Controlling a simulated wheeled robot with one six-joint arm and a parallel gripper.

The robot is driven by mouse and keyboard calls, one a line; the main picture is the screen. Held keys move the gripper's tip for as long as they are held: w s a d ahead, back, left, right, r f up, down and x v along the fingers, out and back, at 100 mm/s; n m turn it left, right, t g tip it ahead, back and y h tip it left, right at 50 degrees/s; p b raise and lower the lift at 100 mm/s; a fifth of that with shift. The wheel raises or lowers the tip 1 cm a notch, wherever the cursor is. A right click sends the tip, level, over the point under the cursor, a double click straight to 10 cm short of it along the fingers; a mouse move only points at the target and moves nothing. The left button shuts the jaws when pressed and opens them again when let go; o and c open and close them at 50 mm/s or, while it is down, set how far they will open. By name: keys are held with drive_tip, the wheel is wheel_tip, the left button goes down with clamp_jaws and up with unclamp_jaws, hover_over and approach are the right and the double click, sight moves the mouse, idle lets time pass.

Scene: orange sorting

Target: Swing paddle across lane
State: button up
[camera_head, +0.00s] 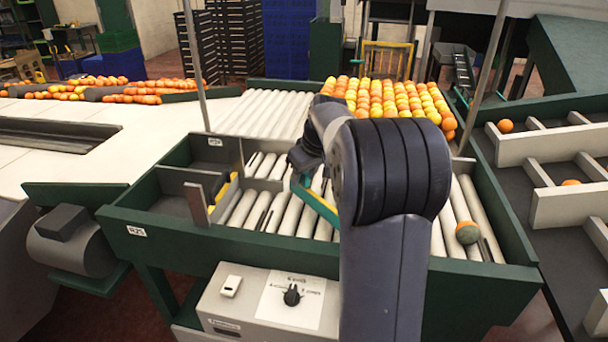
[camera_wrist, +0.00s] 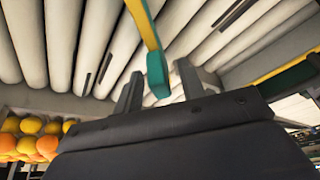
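The paddle (camera_head: 318,207) is a teal bar with a yellow-orange edge, lying slantwise over the white roller lane (camera_head: 240,208). My arm hides its right part in the head view. In the wrist view the teal end of the paddle (camera_wrist: 157,76) lies between the two grey fingers of my gripper (camera_wrist: 159,72). The fingers stand apart, with gaps showing on both sides of the paddle, so my gripper is open. Whether a finger touches the paddle I cannot tell. One orange with a green patch (camera_head: 467,233) sits on the rollers at the right.
Rows of oranges (camera_head: 390,98) crowd the upstream end behind my arm. A grey upright plate (camera_head: 197,203) stands at the lane's left. Green side walls (camera_head: 500,215) border the lane. A control box (camera_head: 270,300) with a black knob is in front. Divided chutes (camera_head: 570,205) lie at right.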

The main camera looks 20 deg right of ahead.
drive_tip(key=a+b+v, duration=0.1)
drive_tip(key=v, duration=0.9)
drive_tip(key=shift+s+d+r, duration=0.25)
drive_tip(key=shift+d+r, duration=0.1)
drive_tip(key=shift+d, duration=0.15)
drive_tip(key=p+x, duration=0.1)
drive_tip(key=x, duration=1)
drive_tip(key=shift+a, duration=0.2)
drive_tip(key=shift+a+r, duration=0.1)
